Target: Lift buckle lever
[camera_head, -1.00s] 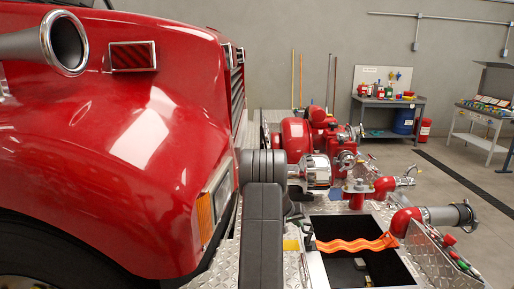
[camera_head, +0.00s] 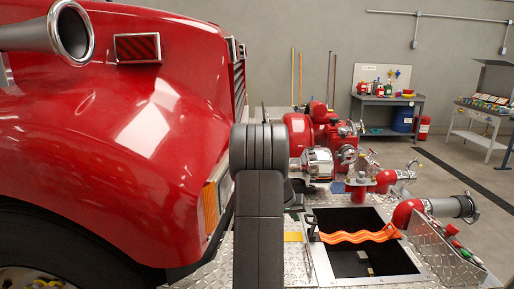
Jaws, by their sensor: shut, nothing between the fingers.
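A wavy orange strap (camera_head: 352,237) runs across the open dark compartment in the diamond-plate deck. A small dark buckle (camera_head: 313,229) is at the strap's left end, by the compartment's left rim. The buckle is too small here for me to tell its lever's angle. My dark grey arm stands upright in the middle of the view, left of the buckle. Its links hide what lies behind them, and I cannot make out my gripper's fingers.
The red truck body (camera_head: 120,140) fills the left side, close to my arm. A red pump (camera_head: 300,135) with a chrome part (camera_head: 317,163) stands behind the compartment. A hose fitting (camera_head: 450,206) and metal side panel (camera_head: 445,240) border its right. Open floor lies farther right.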

